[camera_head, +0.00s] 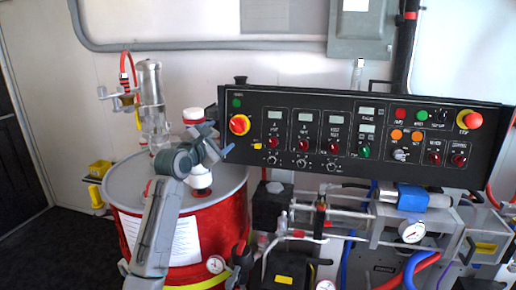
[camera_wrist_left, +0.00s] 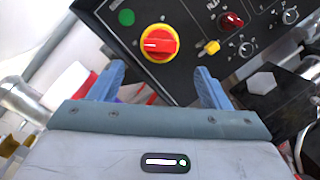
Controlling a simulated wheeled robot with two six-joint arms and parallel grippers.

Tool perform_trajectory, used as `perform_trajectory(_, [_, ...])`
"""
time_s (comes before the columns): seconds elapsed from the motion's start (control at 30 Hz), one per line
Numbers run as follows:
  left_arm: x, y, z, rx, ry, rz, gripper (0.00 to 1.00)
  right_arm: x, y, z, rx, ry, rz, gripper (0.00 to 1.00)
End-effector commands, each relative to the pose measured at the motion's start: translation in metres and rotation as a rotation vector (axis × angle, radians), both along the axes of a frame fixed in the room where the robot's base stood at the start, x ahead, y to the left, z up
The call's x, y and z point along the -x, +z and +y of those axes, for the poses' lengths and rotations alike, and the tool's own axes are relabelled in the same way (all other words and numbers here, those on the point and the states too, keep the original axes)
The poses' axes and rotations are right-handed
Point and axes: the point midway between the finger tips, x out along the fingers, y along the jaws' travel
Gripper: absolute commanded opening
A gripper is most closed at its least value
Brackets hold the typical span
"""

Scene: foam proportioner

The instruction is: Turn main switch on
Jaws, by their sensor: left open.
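The main switch (camera_head: 240,125) is a red rotary knob on a yellow round plate at the left end of the black control panel (camera_head: 300,172). It also shows in the left wrist view (camera_wrist_left: 160,44), beyond the fingertips, with its red handle lying roughly across the picture. My left gripper (camera_head: 224,152) is just below and left of the switch in the head view. Its two blue fingers (camera_wrist_left: 160,78) are spread open, with nothing between them, and do not touch the knob. My right gripper is not in view.
A green light (camera_head: 236,103) sits above the switch, and a small yellow switch (camera_wrist_left: 211,47) lies to its right. A red drum (camera_head: 225,220) with a grey lid stands under my left arm. A red emergency button (camera_head: 469,120) is at the panel's right end.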

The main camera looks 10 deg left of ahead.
Motion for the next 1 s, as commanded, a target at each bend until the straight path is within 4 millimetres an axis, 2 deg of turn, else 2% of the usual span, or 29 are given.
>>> perform_trajectory(0.1, [-0.018, 0.002, -0.005, 0.002, -0.001, 0.0, 0.71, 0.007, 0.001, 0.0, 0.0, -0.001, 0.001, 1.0])
perform_trajectory(0.3, [-0.054, 0.002, -0.012, -0.001, 0.0, -0.002, 0.71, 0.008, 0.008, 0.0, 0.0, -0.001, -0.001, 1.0])
perform_trajectory(0.5, [-0.081, 0.001, -0.018, -0.002, 0.001, -0.002, 0.71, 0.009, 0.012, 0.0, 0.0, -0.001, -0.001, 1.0])
perform_trajectory(0.7, [-0.094, 0.0, -0.021, -0.002, 0.001, -0.004, 0.71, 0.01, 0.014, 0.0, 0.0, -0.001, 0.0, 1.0])
perform_trajectory(1.0, [-0.096, 0.0, -0.021, -0.003, 0.001, -0.004, 0.71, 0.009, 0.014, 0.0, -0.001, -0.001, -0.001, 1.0])
